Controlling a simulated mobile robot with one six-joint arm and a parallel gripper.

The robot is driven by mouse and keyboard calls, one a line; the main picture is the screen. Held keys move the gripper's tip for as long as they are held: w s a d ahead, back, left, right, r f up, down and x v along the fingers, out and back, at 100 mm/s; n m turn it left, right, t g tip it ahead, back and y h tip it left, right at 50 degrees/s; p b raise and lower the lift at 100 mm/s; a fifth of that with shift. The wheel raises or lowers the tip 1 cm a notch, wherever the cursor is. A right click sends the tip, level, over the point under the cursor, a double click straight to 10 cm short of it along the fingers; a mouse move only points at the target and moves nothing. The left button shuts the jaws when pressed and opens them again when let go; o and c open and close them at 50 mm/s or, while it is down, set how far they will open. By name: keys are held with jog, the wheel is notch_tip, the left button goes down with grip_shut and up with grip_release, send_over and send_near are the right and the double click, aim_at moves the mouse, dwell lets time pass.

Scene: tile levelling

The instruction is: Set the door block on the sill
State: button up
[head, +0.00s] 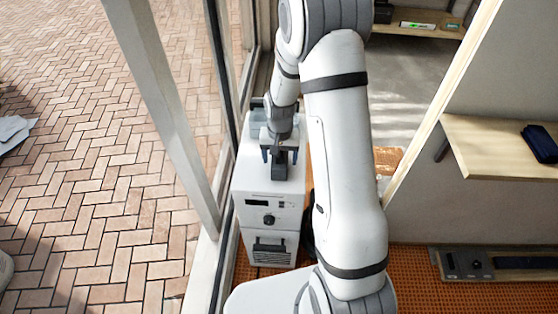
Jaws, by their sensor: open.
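My gripper (279,155) points down over the top of a white box-shaped unit (271,192), left of the picture's middle. Its bluish fingertips are apart. A small dark grey piece (280,169) shows between and below them, at the unit's top; I cannot tell whether it is the door block or part of my gripper. I cannot tell whether the fingers touch it. A low pale sill (204,268) runs along the foot of the glazed frame, left of the unit. No other piece is clearly recognisable as the door block.
A pale upright post (162,110) and dark frame stand left of my arm, with brick paving (85,150) outside. At right, a wooden shelf (480,150) holds a dark blue folded item (540,143).

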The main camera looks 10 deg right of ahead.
jog(key=shift+f, duration=0.45)
grip_shut()
dwell(0.5)
